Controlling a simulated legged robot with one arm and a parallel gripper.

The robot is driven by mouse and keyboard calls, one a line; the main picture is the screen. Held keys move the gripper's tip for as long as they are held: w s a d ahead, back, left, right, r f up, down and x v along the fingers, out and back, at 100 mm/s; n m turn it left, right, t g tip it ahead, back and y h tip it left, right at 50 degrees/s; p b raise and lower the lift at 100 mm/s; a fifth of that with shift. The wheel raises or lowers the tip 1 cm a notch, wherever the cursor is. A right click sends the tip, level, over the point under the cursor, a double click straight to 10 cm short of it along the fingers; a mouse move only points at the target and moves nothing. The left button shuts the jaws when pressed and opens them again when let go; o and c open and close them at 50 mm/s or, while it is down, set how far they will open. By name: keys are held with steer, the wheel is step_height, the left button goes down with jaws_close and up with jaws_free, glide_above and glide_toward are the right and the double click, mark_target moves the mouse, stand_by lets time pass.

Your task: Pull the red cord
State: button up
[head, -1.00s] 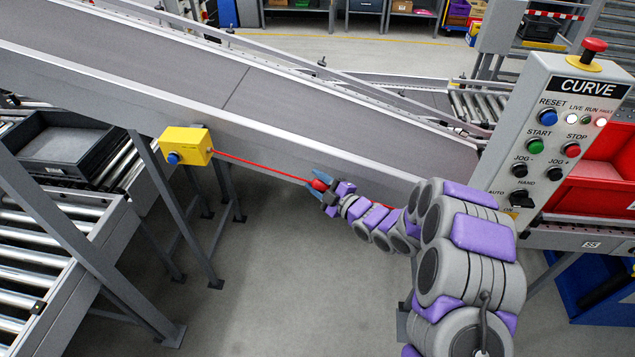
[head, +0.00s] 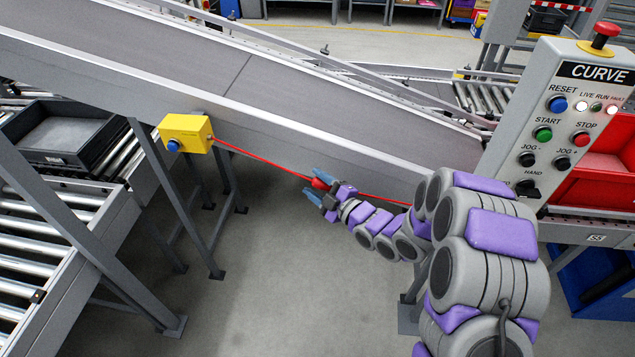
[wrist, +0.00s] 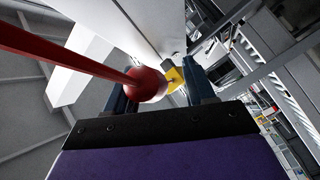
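The red cord (head: 262,160) runs from a yellow switch box (head: 186,134) with a blue button, along the side of the sloping conveyor, and on to the right behind my arm. A red ball (wrist: 148,85) sits on the cord. My gripper (head: 317,187) is at this ball, with its blue fingers on either side. In the wrist view the fingers are apart (wrist: 162,92). The ball lies near the left finger, and a gap shows between it and the right finger. Whether the left finger touches the ball I cannot tell.
The sloping conveyor (head: 300,105) crosses above, on grey legs (head: 180,210). A roller conveyor (head: 40,230) with a dark tray (head: 65,135) stands at left. The CURVE control panel (head: 560,120) and a red bin (head: 600,180) are at right. The floor below is clear.

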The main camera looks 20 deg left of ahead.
steer(key=shift+o, duration=0.8)
steer(key=shift+s, duration=0.1)
steer(key=p+v, duration=0.1)
steer(key=v, duration=1.6)
steer(key=shift+p, duration=0.35)
steer(key=shift+d, duration=0.15)
